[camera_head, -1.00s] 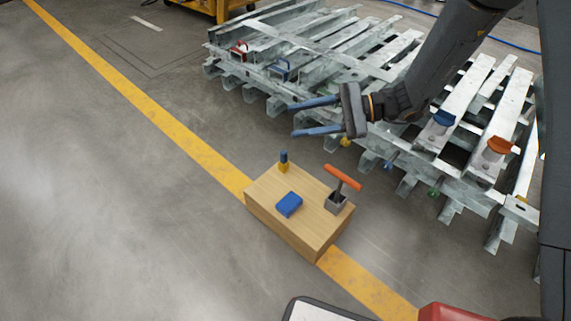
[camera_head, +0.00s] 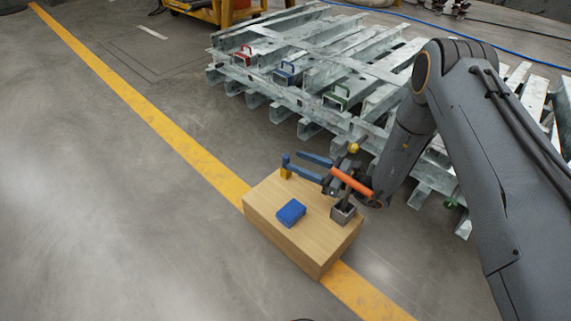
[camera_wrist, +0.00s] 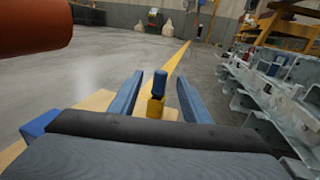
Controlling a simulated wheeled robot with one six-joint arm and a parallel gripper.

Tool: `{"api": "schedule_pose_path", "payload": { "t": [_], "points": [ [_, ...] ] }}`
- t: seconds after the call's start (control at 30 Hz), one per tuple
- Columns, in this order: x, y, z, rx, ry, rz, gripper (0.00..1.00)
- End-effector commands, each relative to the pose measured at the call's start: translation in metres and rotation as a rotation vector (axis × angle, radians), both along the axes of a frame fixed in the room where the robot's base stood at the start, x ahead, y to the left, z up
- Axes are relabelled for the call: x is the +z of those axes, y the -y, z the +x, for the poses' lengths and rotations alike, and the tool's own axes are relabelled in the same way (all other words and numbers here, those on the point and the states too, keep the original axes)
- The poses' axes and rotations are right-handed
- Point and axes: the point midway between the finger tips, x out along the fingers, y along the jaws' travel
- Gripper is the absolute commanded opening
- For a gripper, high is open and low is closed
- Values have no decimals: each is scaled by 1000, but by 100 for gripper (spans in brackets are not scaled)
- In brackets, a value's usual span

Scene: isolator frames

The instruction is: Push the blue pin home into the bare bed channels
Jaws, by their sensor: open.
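My gripper (camera_head: 297,160) is open, low over the far end of a wooden block, its blue fingers pointing left. A small upright piece (camera_wrist: 157,90) with a blue top and yellow base shows between the fingers in the wrist view, not visibly gripped. It also shows by the fingertips in the head view (camera_head: 285,172). The bed of bare metal channels (camera_head: 300,55) lies behind. A yellow-headed pin (camera_head: 354,147) and a green-headed pin (camera_head: 451,202) stick out of its front edge. The blue-headed pin seen between them earlier is hidden now, apparently behind my arm.
The wooden block (camera_head: 312,250) carries a blue box (camera_head: 291,212) and an orange T-handle (camera_head: 351,181) in a grey socket, close to my gripper. Red (camera_head: 243,55), blue (camera_head: 286,72) and green (camera_head: 337,97) handles sit on the bed. The floor at left is clear.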

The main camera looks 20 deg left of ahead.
Motion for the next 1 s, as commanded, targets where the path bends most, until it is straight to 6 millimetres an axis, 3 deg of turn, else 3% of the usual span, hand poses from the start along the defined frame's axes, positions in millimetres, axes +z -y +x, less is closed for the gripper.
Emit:
{"api": "schedule_pose_path", "payload": {
  "t": [0.27,0.6,0.83,1.0],
  "points": [
    [-1,-19,3,2,3,1,43],
    [0,-57,9,2,3,0,43],
    [2,-58,9,1,3,0,43],
    [2,-58,9,1,3,0,16]
  ]
}}
